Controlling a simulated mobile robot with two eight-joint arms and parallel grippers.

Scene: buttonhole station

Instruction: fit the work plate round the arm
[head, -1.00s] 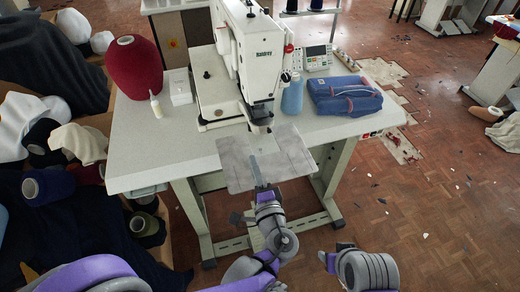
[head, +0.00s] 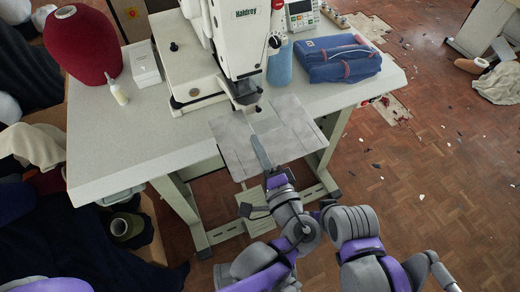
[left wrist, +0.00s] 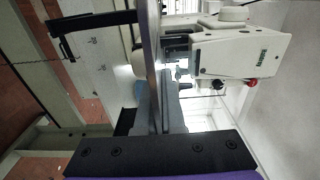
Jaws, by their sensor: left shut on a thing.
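The work plate (head: 288,136) is a flat grey metal sheet. It lies roughly level in front of the white buttonhole machine (head: 238,40), just out from the table's front edge. My left gripper (head: 263,155) is shut on its near side, with a blue-grey finger lying over it. The left wrist view shows the plate (left wrist: 150,45) edge-on between the fingers and the machine head (left wrist: 240,55). The machine's lower arm is mostly hidden under the head and behind the plate; I cannot tell whether they touch. My right gripper (head: 325,206) is beside my left wrist, its opening unclear.
The white table (head: 130,150) carries a red thread cone (head: 82,50), a small bottle (head: 118,93), a white box (head: 143,63), a blue cone (head: 280,68) and a blue bag (head: 337,58). Cloth piles crowd the left. The floor at right is mostly open, with small scraps.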

